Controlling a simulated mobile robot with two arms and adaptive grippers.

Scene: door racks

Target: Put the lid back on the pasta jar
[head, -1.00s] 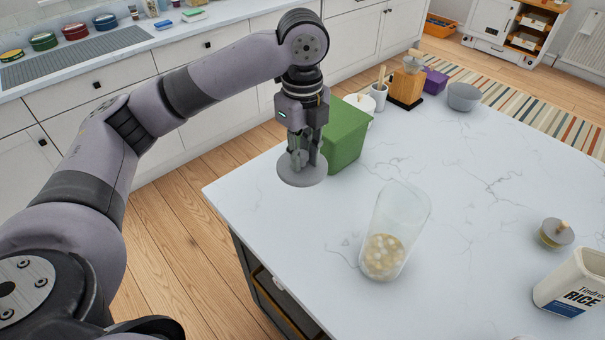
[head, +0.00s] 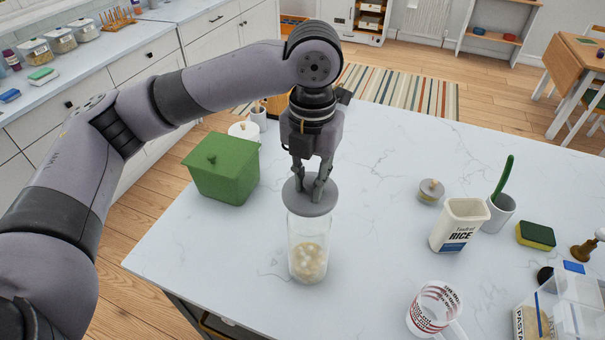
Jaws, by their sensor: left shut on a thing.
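The pasta jar (head: 308,247) is a tall clear glass jar standing upright on the white marble worktop, with pale pasta in its lower part. My left gripper (head: 313,190) is shut on the grey round lid (head: 299,206) from above. The lid is at the jar's mouth and covers it in this view. I cannot tell whether it rests on the rim or hovers just above it. The fingers hide part of the lid. My right gripper is not in view.
A green lidded bin (head: 222,172) stands left of the jar. The worktop (head: 368,240) right beside the jar is clear.

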